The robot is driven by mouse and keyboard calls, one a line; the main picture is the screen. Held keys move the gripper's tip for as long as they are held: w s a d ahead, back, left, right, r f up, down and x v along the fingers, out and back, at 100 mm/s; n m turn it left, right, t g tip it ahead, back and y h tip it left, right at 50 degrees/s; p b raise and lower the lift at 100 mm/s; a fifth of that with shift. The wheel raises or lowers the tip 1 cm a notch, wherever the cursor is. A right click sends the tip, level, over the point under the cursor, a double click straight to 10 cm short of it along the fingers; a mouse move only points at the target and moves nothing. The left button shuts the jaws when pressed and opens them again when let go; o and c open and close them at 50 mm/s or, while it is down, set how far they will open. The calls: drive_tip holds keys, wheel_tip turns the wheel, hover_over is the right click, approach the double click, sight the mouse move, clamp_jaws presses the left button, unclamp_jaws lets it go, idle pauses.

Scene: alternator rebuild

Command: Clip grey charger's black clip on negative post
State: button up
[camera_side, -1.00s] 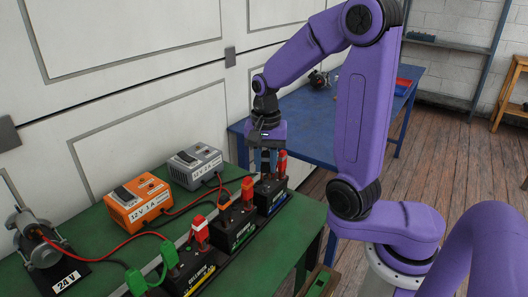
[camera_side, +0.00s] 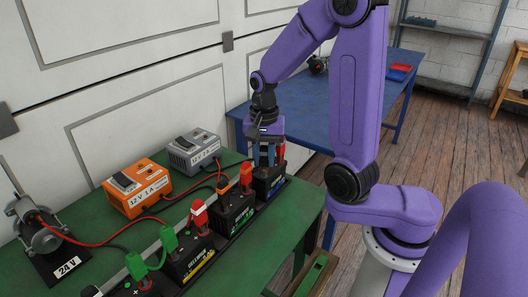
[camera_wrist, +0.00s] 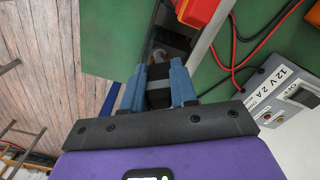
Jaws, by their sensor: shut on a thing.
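My gripper (camera_side: 267,156) points down over the far black battery (camera_side: 266,184), at the right end of the row on the green bench. Its blue fingers are shut on a black clip, which shows dark between the fingertips in the wrist view (camera_wrist: 158,94).
An orange charger (camera_side: 137,190) stands left of the grey one, with red and black cables across the bench. A light strip (camera_side: 178,212) runs along the row. A blue table (camera_side: 373,107) stands behind.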

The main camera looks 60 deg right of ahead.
drive_tip(key=shift+f, duration=0.25)
drive_tip(key=o, duration=0.8)
drive_tip(key=shift+o, duration=0.2)
drive_tip(key=shift+r, duration=4.3)
